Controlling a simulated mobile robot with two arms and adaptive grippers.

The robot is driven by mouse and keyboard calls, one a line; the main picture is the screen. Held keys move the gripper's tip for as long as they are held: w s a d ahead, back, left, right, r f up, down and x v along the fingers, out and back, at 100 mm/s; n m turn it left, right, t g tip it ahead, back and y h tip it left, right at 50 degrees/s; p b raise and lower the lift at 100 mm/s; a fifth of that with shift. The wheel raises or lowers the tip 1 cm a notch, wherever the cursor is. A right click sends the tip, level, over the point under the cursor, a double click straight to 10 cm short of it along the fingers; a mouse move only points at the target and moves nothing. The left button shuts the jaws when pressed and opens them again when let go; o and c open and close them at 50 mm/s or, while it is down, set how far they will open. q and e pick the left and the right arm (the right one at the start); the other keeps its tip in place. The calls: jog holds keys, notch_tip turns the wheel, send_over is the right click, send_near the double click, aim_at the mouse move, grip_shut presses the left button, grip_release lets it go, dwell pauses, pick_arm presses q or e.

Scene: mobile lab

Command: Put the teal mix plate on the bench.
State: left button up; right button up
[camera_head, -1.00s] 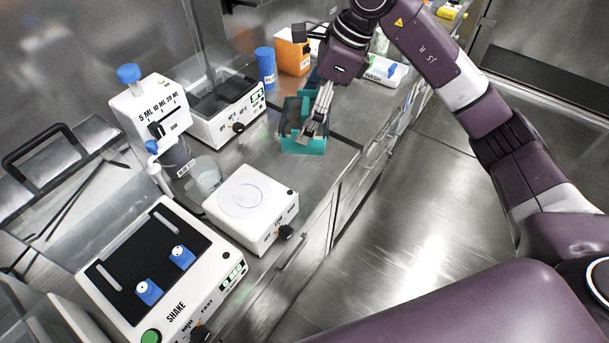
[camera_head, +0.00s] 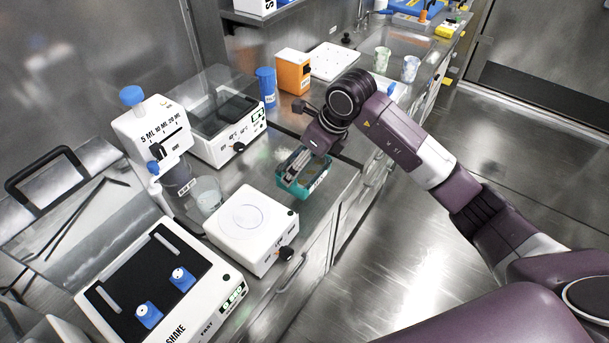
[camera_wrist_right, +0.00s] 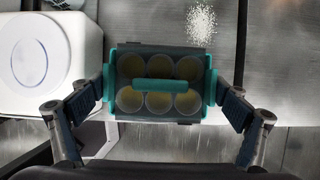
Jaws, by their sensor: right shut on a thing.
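The teal mix plate (camera_head: 302,184) is a teal tray with a handle bar across it. In the right wrist view the plate (camera_wrist_right: 159,121) shows several round wells with yellowish contents. My right gripper (camera_head: 296,168) is shut on the plate, with one finger at each end of it in the wrist view (camera_wrist_right: 160,95). The plate is over the front part of the steel bench (camera_head: 236,175), to the right of the white stirrer. I cannot tell whether its underside touches the bench. My left gripper is not in view.
The white stirrer (camera_head: 251,222) stands close to the left of the plate. A patch of white grains (camera_wrist_right: 201,24) lies on the bench beside it. The water bath (camera_head: 217,125), a blue bottle (camera_head: 265,88) and an orange box (camera_head: 293,68) stand further back. The shaker (camera_head: 150,290) is at the front left.

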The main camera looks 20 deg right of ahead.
jog(key=shift+f, duration=0.8)
notch_tip(320, 180, down, 4)
jog(key=shift+f+p, duration=0.1)
jog(key=shift+p, duration=0.3)
jog(key=shift+f, duration=0.2)
jog(key=o, duration=0.9)
jog(key=shift+o, duration=0.2)
jog(key=shift+r, duration=0.1)
jog(key=shift+r, duration=0.2)
jog(key=b+v, duration=0.1)
jog(key=v, duration=1)
jog(key=shift+s+d+r+b, duration=0.15)
jog(key=shift+r+b, duration=0.2)
